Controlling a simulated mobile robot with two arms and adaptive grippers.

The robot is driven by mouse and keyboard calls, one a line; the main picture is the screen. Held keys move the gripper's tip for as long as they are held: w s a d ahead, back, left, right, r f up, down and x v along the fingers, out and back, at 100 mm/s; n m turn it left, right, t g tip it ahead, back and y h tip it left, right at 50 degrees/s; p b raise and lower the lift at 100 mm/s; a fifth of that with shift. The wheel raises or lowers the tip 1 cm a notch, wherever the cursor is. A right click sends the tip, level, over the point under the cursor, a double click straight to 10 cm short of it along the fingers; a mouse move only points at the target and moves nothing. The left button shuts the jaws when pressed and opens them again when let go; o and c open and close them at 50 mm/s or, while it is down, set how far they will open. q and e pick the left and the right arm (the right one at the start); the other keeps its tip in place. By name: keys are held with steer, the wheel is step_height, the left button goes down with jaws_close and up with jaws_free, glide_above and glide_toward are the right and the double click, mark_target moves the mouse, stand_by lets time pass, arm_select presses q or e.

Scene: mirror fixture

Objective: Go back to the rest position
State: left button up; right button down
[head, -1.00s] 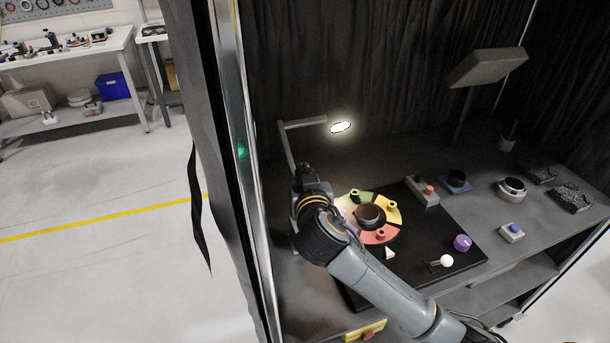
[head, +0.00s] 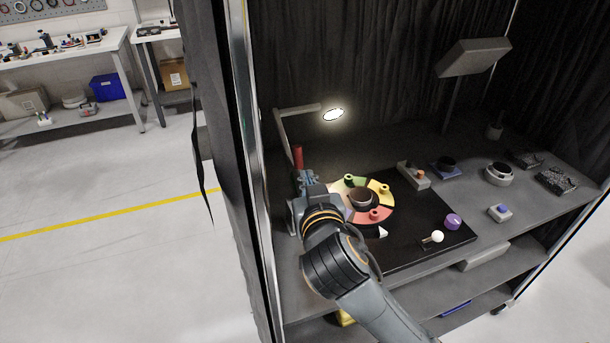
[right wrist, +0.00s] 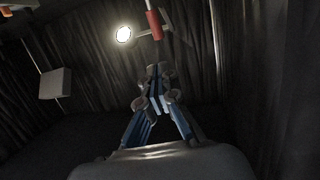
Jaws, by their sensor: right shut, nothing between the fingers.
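My right gripper (head: 308,178) is at the left side of the dark table in the head view, just left of the coloured disc (head: 378,214). Its fingers are closed together and empty, and they also show in the right wrist view (right wrist: 155,90). A red handle-like piece (head: 298,157) stands upright just behind the fingertips in the head view; it also shows beyond the fingers in the right wrist view (right wrist: 154,25). I cannot tell whether they touch. My left gripper is not in view.
The lit lamp (head: 333,115) and its arm stand behind the gripper. A metal frame post (head: 252,180) with a black curtain is close on the left. The black board (head: 425,205) carries a purple knob (head: 453,222) and a white ball lever (head: 437,237). A tilted grey panel (head: 474,57) stands at the back.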

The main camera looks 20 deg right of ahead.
steer(key=s+d+f+n+g+y, duration=0.1)
steer(key=s+f+g, duration=0.2)
steer(key=s+f, duration=0.35)
steer(key=s+d+f+n+g, duration=0.1)
steer(key=s+d+f+g, duration=0.15)
steer(key=f, duration=0.75)
steer(key=s+d+f+n+g+y, duration=0.1)
steer(key=s+f+g, duration=0.3)
steer(key=s, duration=0.5)
steer(key=s+f+g+y, duration=0.1)
steer(key=s+f+g, duration=0.2)
steer(key=s+f, duration=0.45)
step_height(320, 180, down, 25)
steer(key=s+b, duration=0.1)
steer(key=s, duration=0.1)
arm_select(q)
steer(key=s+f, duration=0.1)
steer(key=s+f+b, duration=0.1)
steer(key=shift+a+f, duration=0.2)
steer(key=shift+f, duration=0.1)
arm_select(e)
steer(key=s+d+f+g, duration=0.2)
steer(key=s+d+f, duration=0.1)
steer(key=s+f, duration=1.3)
step_height(320, 180, down, 2)
steer(key=shift+s+f+n+h, duration=0.1)
steer(key=shift+s+n+h, duration=0.2)
steer(key=shift+n, duration=0.1)
